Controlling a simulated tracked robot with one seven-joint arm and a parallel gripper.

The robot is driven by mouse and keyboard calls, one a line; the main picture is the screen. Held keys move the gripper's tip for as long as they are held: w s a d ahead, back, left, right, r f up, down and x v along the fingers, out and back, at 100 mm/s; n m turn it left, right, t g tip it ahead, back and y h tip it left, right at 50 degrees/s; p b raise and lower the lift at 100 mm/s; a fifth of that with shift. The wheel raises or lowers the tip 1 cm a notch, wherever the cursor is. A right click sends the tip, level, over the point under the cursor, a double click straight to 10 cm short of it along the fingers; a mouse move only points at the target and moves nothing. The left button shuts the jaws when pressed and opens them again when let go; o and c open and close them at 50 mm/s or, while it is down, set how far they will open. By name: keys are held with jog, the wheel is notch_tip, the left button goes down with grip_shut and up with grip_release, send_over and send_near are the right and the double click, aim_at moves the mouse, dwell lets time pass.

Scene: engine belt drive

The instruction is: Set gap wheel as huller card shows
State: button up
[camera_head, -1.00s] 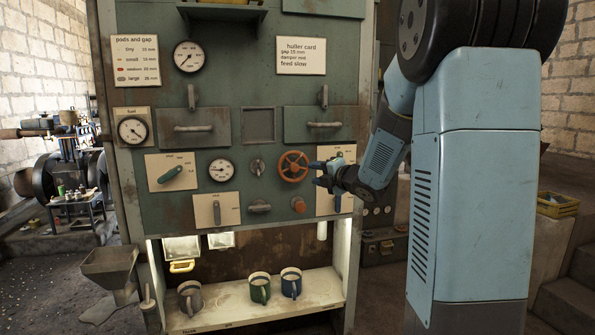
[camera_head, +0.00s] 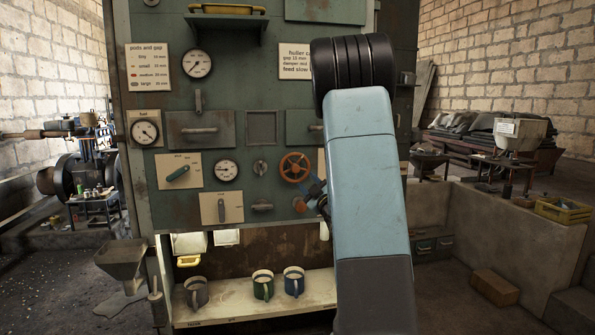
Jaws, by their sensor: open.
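The orange spoked hand wheel (camera_head: 294,167) sits on the green panel. The huller card (camera_head: 293,61) is on the upper right of the panel, its right side hidden by my arm. Its visible lines read gap 15 mm, damper mid and feed slow, partly cut off. The pods and gap card (camera_head: 148,67) is at the upper left. My gripper (camera_head: 314,190) is open, just below and right of the wheel, mostly hidden behind my arm. I cannot tell whether it touches the wheel. A round gauge (camera_head: 227,171) is left of the wheel; its reading is too small to tell.
A small knob (camera_head: 260,167) and a lever plate (camera_head: 222,208) are left of the wheel. An orange knob (camera_head: 300,206) lies below it. Mugs (camera_head: 263,285) stand on the lower shelf (camera_head: 320,287). My arm covers the panel's right side.

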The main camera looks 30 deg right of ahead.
aim_at(297, 171)
jog(key=x, duration=0.9)
jog(key=shift+w+r, duration=0.1)
jog(key=shift+w, duration=0.25)
jog(key=c, duration=0.7)
